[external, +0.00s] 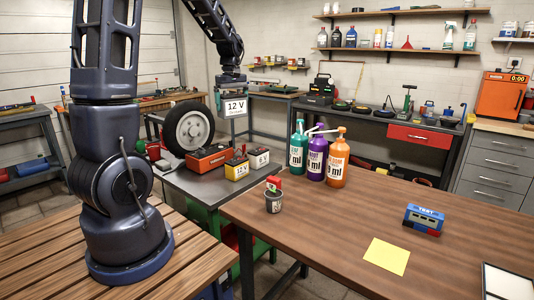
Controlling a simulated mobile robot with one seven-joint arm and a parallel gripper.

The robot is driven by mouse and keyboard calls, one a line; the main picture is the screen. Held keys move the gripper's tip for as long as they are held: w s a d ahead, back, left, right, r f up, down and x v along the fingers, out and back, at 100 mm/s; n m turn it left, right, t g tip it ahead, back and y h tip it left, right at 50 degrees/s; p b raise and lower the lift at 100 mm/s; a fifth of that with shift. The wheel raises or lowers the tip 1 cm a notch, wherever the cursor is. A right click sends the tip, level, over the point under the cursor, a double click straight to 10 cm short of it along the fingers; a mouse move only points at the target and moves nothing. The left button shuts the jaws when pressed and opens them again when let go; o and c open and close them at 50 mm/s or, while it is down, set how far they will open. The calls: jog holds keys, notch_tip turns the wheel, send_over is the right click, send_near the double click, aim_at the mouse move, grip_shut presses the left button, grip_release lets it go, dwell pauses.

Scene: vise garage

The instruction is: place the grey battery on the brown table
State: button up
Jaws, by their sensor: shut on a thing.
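My gripper (231,79) is at the end of the raised arm, above the dark grey workbench, pointing down. It is shut on the grey battery (235,107), which has a large white "12 V" label and hangs in the air. The fingertips are small and hard to make out. The brown table (322,221) is a wood-topped table in the right foreground, to the right of the held battery and lower.
Green, purple and orange bottles (337,164) stand at the brown table's back left. A yellow battery (237,169) and wheel (189,128) are on the workbench.

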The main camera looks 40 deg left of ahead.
jog(key=w+d+m, duration=0.4)
jog(key=w+d, duration=0.1)
jog(key=d, duration=0.8)
jog(key=m, duration=1.1)
send_over(362, 222)
notch_tip(362, 222, down, 25)
jog(key=shift+f, duration=0.1)
jog(key=o, duration=1.4)
jog(key=shift+f, duration=0.1)
